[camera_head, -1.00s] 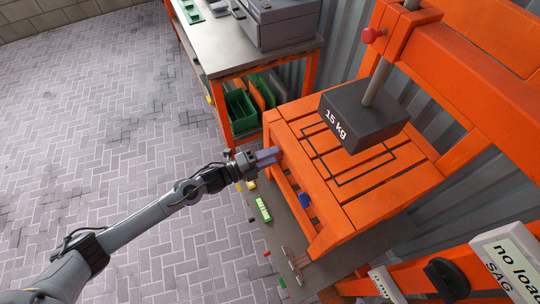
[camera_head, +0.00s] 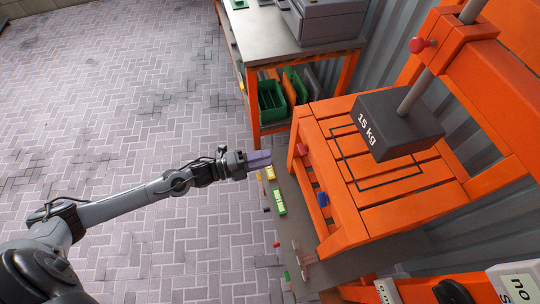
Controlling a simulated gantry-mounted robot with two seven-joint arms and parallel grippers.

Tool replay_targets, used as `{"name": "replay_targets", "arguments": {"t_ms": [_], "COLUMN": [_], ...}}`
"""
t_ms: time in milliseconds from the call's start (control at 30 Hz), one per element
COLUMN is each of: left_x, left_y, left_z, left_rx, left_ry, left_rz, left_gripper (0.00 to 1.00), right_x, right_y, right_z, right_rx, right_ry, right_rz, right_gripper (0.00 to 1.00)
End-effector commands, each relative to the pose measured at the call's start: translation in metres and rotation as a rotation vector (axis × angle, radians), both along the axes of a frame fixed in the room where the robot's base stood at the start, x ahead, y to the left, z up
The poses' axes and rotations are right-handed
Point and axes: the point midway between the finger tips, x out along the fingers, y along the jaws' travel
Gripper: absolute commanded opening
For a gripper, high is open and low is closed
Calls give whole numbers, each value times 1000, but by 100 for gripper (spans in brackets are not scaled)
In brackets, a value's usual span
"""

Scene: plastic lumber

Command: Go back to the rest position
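My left gripper (camera_head: 260,160) is at the end of the grey arm that comes in from the left. Its purple-grey fingertips show as one small block, and I cannot tell whether they are parted. They are over the near edge of the floor plate, left of the orange wooden test stand (camera_head: 395,200), with a gap between them. No held thing can be made out. My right gripper is not in view.
A black 15 kg weight (camera_head: 388,130) hangs on a rod above the stand's slatted top. Small coloured pieces, one of them green (camera_head: 279,203), lie on the grey plate (camera_head: 290,225). A workbench (camera_head: 262,40) stands behind. The paved floor (camera_head: 120,110) at left is open.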

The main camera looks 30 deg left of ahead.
Motion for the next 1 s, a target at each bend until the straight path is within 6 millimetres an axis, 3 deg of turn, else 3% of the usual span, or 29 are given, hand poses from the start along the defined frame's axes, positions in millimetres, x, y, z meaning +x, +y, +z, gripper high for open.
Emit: {"name": "replay_targets", "arguments": {"t_ms": [433,567,700,900,1000], "left_x": [-1,-9,-32,-60,-65], "left_y": [1,-2,-24,-80,-93], "left_z": [0,-10,-31,-13,-5], "left_rx": [0,-7,-85,-291,-385], "left_ry": [1,22,76,145,283], "left_rz": [-1,-1,15,106,233], "left_gripper": [36,36,36,36,36], "right_x": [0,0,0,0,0], "right_y": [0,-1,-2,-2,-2], "right_z": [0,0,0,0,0], "right_rx": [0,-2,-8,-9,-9], "right_ry": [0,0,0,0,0], "right_rz": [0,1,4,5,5], "right_gripper": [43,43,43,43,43]}}
